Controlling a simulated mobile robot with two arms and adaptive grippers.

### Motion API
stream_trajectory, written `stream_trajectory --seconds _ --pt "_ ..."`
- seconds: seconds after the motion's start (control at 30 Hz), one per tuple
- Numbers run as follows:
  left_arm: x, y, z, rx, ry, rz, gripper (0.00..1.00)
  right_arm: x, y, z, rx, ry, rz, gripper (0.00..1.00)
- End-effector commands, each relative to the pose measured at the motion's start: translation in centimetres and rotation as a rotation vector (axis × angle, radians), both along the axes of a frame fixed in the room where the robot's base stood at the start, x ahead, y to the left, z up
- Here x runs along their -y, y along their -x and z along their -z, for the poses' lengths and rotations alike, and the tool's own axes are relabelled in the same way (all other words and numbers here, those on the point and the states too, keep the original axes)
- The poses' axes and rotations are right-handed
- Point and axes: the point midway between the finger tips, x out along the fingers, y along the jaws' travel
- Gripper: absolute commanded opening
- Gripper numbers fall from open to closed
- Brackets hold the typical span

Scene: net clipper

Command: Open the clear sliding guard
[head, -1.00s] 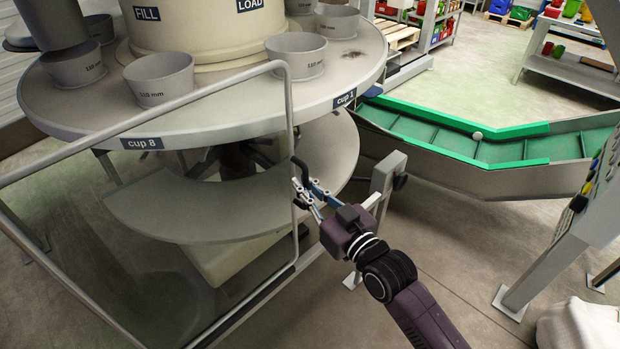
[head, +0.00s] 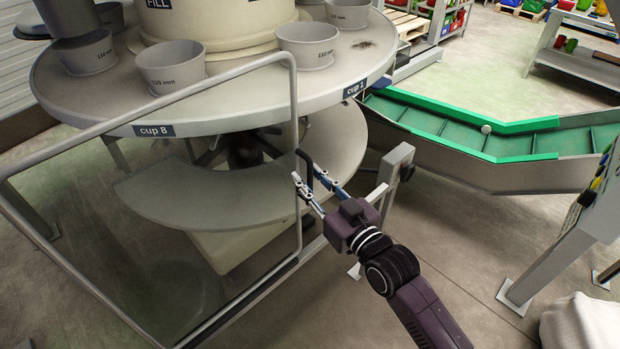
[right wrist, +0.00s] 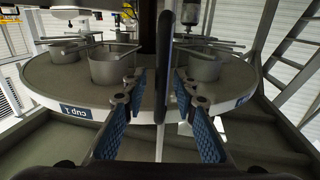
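The clear sliding guard is a see-through panel in a grey tubular frame (head: 296,120), standing in front of the round table at left in the head view. A black handle (head: 303,158) is on its right upright; it shows as a dark vertical bar in the right wrist view (right wrist: 163,60). My right gripper (head: 312,187) is at the handle. In the right wrist view its blue-padded fingers (right wrist: 158,100) are apart, one on each side of the bar, with gaps showing. My left gripper is not in view.
The round table (head: 250,118) carries several grey cups (head: 307,45). A grey post (head: 392,175) stands close right of my gripper. A green-edged conveyor (head: 470,140) lies beyond. A panel with buttons (head: 600,195) stands at right. Floor is clear between post and panel.

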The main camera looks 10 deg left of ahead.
Motion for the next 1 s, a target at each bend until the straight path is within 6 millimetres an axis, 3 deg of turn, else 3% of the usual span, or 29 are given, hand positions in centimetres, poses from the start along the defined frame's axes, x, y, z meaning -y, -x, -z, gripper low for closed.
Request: stream_trajectory --seconds 0.17,0.63,1.0 --pt "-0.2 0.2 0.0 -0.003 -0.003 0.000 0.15 0.9 0.9 0.1 -0.001 0.001 0.001 0.26" --pt "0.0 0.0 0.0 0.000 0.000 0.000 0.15 7.0 7.6 0.1 -0.002 0.002 0.000 0.26" --pt "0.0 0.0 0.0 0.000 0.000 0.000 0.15 8.2 8.8 0.0 0.000 0.000 0.000 0.26"
